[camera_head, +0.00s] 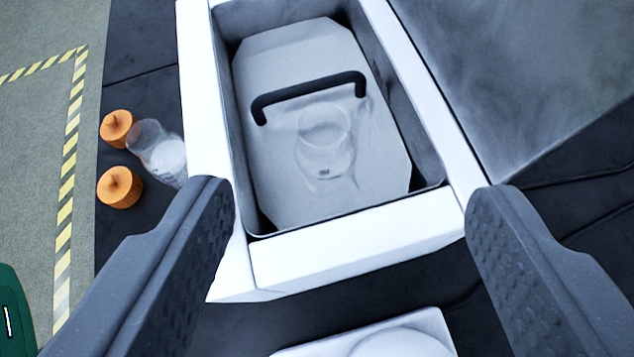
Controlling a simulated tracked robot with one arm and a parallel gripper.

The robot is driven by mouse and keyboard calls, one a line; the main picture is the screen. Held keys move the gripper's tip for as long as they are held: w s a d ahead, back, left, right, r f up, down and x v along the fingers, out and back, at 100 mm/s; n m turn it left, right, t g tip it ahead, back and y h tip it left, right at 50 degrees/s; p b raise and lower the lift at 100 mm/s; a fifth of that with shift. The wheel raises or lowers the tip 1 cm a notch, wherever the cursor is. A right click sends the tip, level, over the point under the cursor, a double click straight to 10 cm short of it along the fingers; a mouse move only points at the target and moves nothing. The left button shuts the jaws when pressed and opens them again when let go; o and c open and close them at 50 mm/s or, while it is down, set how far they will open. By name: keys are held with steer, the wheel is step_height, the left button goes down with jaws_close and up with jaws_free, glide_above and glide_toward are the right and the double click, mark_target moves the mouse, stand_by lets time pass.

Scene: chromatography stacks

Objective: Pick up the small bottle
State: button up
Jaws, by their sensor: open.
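A small clear glass bottle (160,150) with white material in it is at the left, beside the white-rimmed box. It looks tilted in this view, and its lower end is close to my left finger. A second clear glass vessel (325,147) is inside the box, over the grey plate by the black handle. I cannot tell which of the two the task means. My gripper (352,195) is open and empty, its fingers wide apart at the near part of the box. The left glass bottle is outside the fingers, and the second vessel appears between and beyond them.
The white-rimmed box (355,245) has raised walls around the grey plate (285,60) and its black handle (308,90). Two orange caps (117,128) (120,187) lie by the left bottle. A white item (375,340) is at the bottom, and a grey panel (530,70) at upper right.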

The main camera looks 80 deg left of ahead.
steer(key=n+y, duration=0.2)
glide_toward(324, 136)
steer(key=shift+b+x, duration=1.25)
steer(key=shift+x, duration=3.2)
jaws_close()
